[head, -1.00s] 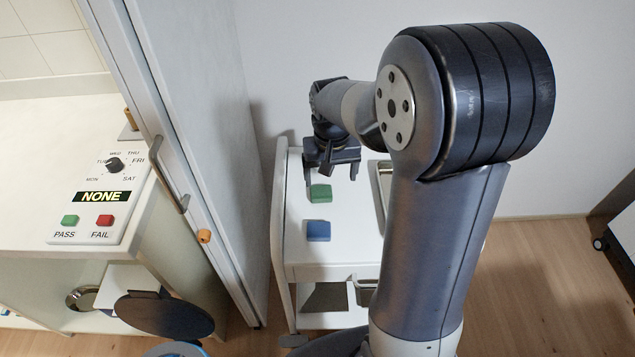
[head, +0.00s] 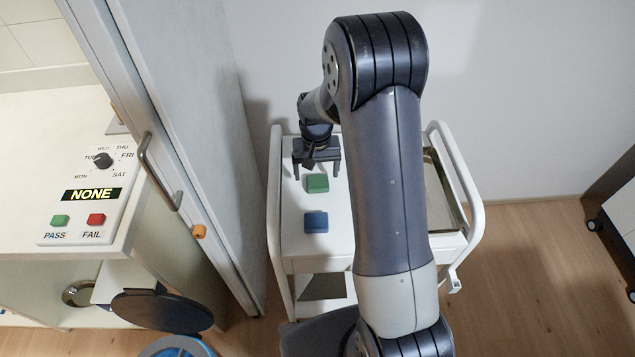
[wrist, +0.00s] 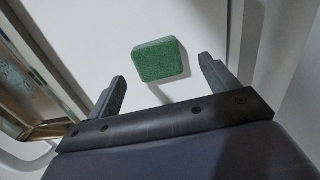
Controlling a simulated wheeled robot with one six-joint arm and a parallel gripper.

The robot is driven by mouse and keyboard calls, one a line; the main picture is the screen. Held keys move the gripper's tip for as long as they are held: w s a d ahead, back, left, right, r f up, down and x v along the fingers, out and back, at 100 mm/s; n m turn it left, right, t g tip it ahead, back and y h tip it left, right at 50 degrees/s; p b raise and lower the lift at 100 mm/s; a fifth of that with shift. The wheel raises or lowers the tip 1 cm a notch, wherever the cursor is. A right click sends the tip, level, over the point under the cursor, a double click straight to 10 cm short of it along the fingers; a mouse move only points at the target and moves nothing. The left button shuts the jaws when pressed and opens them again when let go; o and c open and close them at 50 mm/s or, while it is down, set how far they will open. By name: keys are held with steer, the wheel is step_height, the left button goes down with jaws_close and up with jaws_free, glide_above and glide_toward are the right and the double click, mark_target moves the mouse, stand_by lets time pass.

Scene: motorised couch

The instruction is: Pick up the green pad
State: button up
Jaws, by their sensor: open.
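The green pad (head: 317,183) lies on the top of a white trolley (head: 290,240), just behind a blue pad (head: 316,221). My gripper (head: 317,175) is open and empty, with its fingers pointing down near the far side of the green pad. In the wrist view the green pad (wrist: 159,60) is a rounded green block beyond the fingertips. It lies between the lines of the two fingers of my gripper (wrist: 162,80), and no finger appears to touch it. The exact height of the fingers above the trolley is hard to tell.
A metal tray (head: 441,190) is at the trolley's right side, partly hidden by my arm. A tall grey panel with a handle (head: 160,172) stands to the left.

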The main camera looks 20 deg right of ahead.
mark_target(318, 181)
step_height(318, 181, down, 4)
steer(key=shift+d+p, duration=0.15)
steer(key=shift+p, duration=0.15)
steer(key=shift+c, duration=0.2)
steer(key=c, duration=1)
step_height(318, 181, up, 10)
steer(key=shift+r+b, duration=0.1)
steer(key=shift+b, duration=0.4)
